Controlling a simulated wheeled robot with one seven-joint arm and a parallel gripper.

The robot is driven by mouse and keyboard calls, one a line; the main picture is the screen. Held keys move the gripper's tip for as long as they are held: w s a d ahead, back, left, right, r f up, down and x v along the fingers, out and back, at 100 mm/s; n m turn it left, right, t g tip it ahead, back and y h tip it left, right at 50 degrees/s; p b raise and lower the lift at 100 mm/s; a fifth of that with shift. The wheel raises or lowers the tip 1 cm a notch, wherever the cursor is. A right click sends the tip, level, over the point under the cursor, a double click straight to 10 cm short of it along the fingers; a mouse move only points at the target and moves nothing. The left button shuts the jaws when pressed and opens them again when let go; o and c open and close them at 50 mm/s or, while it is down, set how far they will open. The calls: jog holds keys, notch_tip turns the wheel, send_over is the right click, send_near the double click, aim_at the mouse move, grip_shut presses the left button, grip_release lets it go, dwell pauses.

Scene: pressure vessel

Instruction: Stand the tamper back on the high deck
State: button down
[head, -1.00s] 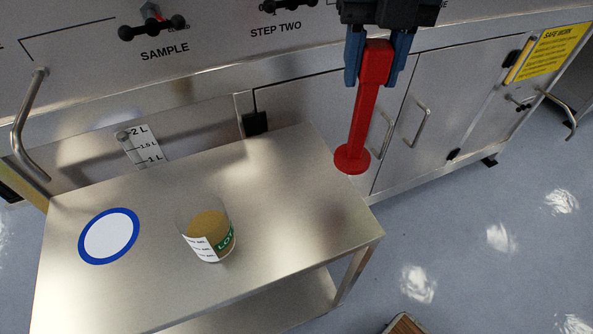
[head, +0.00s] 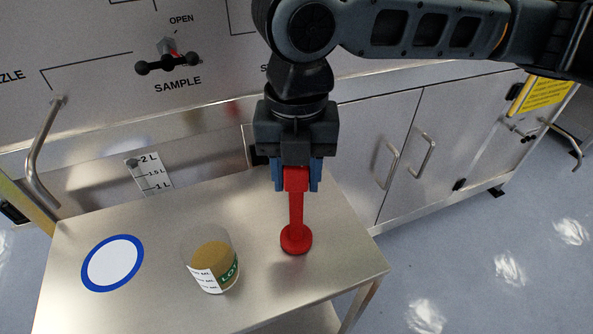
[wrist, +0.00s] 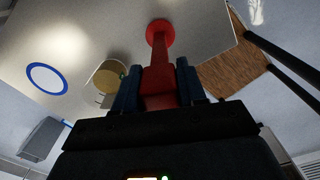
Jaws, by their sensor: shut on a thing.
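The red tamper (head: 296,215) is upright in my gripper (head: 296,180), with its round foot downward over the right part of the steel table top (head: 340,245). My gripper is shut on its upper end. In the wrist view the tamper (wrist: 158,70) runs away from between the blue fingers (wrist: 158,88) to its round foot. I cannot tell whether the foot touches the table top or hangs just above it. I cannot tell from these views which surface is the high deck.
A clear beaker (head: 212,265) with tan contents and a LOT label stands left of the tamper. A blue-ringed white disc (head: 112,263) lies further left. Curved handle (head: 42,160) and panel valve (head: 168,62) are behind. A wooden-topped surface (wrist: 235,70) shows in the wrist view.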

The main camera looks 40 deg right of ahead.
jog(key=shift+f, duration=0.15)
jog(key=shift+f, duration=0.15)
jog(key=c, duration=0.6)
grip_release()
jog(key=shift+c, duration=0.2)
notch_tip(320, 180, up, 12)
jog(key=shift+r+p, duration=0.2)
jog(key=shift+p, duration=0.25)
